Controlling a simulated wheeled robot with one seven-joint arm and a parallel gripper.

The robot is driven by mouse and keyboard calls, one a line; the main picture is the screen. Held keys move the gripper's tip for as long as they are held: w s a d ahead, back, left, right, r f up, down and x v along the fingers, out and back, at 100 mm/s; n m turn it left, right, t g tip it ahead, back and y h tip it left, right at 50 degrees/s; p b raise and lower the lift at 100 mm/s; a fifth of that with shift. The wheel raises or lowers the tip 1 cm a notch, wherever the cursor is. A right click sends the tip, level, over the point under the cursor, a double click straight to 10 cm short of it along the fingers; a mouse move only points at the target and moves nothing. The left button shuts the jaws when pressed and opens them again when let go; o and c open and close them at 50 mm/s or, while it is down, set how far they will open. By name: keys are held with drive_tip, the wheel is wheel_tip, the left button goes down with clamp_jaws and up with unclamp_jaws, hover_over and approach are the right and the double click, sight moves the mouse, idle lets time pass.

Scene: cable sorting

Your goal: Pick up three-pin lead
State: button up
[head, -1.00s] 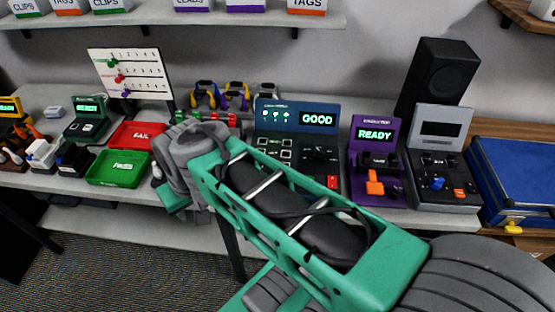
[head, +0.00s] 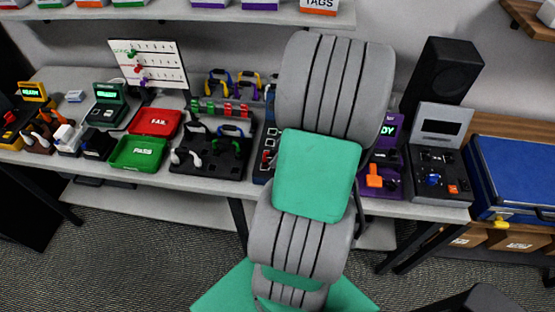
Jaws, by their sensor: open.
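I cannot tell which lead is the three-pin one. A black tray (head: 207,170) on the bench holds a lead with white ends (head: 195,158) and a lead with a blue loop (head: 231,129). Behind it, several looped leads in blue, yellow and purple (head: 247,83) stand at a rack with red and green parts (head: 222,107). My arm rises through the middle of the head view and covers part of the bench. My gripper is not visible.
Left of the tray are a green PASS bin (head: 138,153), a red FAIL bin (head: 156,122) and a green tester (head: 105,108). My arm largely hides the blue and purple testers. A grey tester (head: 437,160), a black speaker (head: 440,78) and a blue case (head: 515,175) stand right.

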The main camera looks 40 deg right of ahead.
drive_tip(key=x, duration=0.3)
drive_tip(key=shift+r, duration=0.1)
clamp_jaws()
idle(0.5)
